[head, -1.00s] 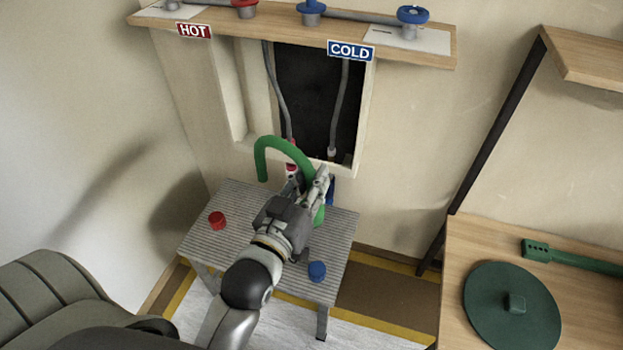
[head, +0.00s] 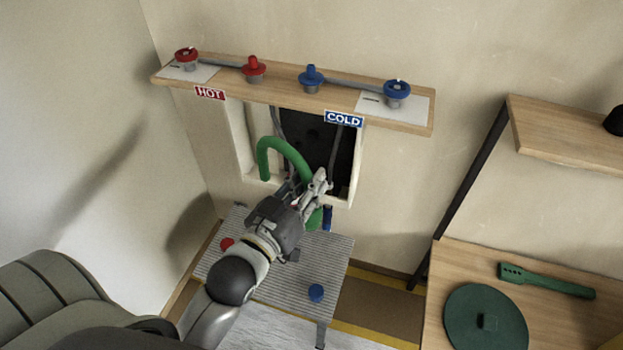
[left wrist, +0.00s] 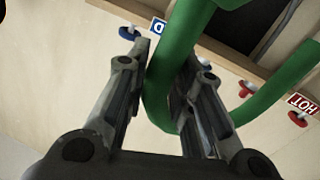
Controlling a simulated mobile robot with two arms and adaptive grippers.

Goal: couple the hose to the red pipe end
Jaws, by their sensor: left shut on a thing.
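The green hose (head: 278,146) is a stiff arch, with its left end hanging free in front of the wall opening. My left gripper (head: 308,191) is shut on the hose's right leg, below the shelf; the fingers also show around the hose (left wrist: 163,75) in the left wrist view (left wrist: 160,95). The red pipe end (head: 254,70) stands upright on the wall shelf, at the inner end of the hot pipe, above and apart from the hose. It seems to show in the left wrist view too (left wrist: 247,90). The blue pipe end (head: 311,78) stands to its right. My right gripper is not in view.
The wooden shelf (head: 281,99) carries a red valve wheel (head: 186,54) and a blue one (head: 397,88). A ribbed stool (head: 278,282) below holds a red cap (head: 227,244) and a blue cap (head: 316,292). A wooden table (head: 453,262) stands at right.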

